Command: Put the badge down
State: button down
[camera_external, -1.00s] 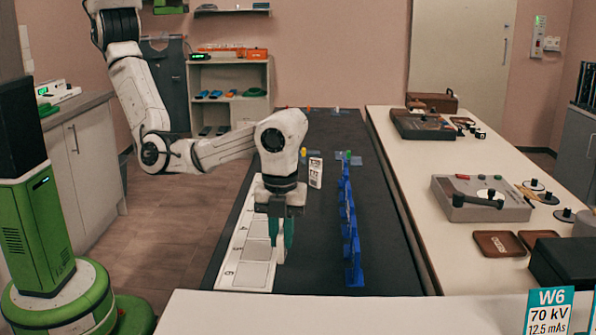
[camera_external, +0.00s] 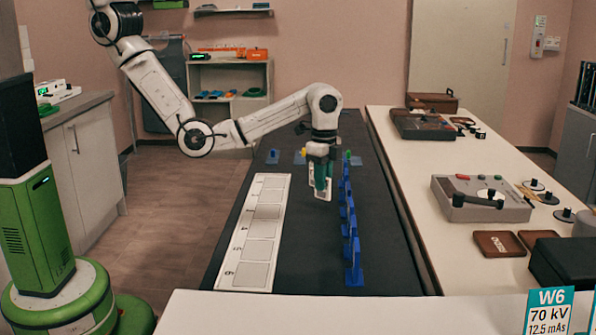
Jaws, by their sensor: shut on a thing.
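My gripper (camera_external: 321,178), with green fingertips, is shut on a small white card, the badge (camera_external: 326,194), above the dark table (camera_external: 318,255). The fingers cover much of the badge, and its face cannot be read. To the left lies a long white strip (camera_external: 228,283) with numbered square fields; my gripper is to the right of it. A row of blue upright holders (camera_external: 354,255) stands close to the right of my gripper.
A white bench (camera_external: 425,185) with a grey device (camera_external: 480,199) and brown trays (camera_external: 498,243) runs along the right. Small blue pieces (camera_external: 273,157) lie at the table's far end. The dark table between strip and holders is clear in front of my gripper.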

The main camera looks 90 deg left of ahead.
jog(key=s+a+n, duration=0.2)
jog(key=a+n, duration=0.4)
jog(key=a, duration=0.8)
jog(key=shift+n, duration=0.3)
jog(key=shift+s+a+f+p, duration=0.1)
jog(key=shift+a+f+p, duration=0.1)
jog(key=shift+f, duration=1.25)
jog(key=shift+a+f+p, duration=0.25)
jog(key=shift+f, duration=1.15)
jog(key=shift+s+a+f+p, duration=0.1)
jog(key=shift+a+f+p, duration=0.1)
jog(key=shift+f, duration=1.25)
jog(key=shift+f, duration=0.1)
jog(key=c, duration=1.1)
grip_release()
jog(key=shift+o, duration=0.2)
notch_tip(320, 180, up, 12)
jog(key=p, duration=0.2)
